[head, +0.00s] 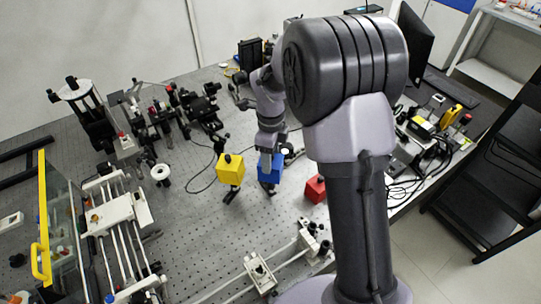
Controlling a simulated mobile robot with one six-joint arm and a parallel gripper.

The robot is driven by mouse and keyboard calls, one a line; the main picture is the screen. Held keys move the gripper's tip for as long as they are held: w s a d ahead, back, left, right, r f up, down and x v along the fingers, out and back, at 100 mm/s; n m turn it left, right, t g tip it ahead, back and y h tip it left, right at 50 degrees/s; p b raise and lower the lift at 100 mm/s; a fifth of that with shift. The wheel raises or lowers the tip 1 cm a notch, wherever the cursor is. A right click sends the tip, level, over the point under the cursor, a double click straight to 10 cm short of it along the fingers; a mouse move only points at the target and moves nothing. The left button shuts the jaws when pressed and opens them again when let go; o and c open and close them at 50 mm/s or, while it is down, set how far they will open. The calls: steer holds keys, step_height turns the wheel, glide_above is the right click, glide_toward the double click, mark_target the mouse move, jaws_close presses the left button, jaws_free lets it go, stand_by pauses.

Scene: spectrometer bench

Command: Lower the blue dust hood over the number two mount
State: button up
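The blue dust hood (275,175) is a small box shape near the middle of the bench in the head view. A dark foot or mount part shows just below it; I cannot tell how far the hood sits over it. My gripper (267,160) points down at the hood from above, and its fingers overlap the hood's upper part. Whether they are shut on it is too small to tell. A yellow box-shaped hood (231,170) sits on a dark stand just left of the blue one. A red one (315,189) is to the right, partly hidden by my arm. No mount number is readable.
The perforated bench top (195,235) is bare in front of the hoods. A white rail assembly (262,272) lies at the front and optical parts (200,105) stand behind left. A thin cable (205,185) runs left of the yellow hood. My arm hides much of the right side.

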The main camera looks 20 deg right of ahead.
steer(key=shift+f+b, duration=0.75)
steer(key=shift+f, duration=0.15)
steer(key=shift+f+b, duration=0.15)
steer(key=shift+b, duration=0.15)
stand_by(0.3)
steer(key=o, duration=1.4)
step_height(320, 180, up, 18)
steer(key=p, duration=0.3)
steer(key=shift+f+p, duration=0.2)
steer(key=shift+p, duration=0.15)
steer(key=shift+s, duration=0.1)
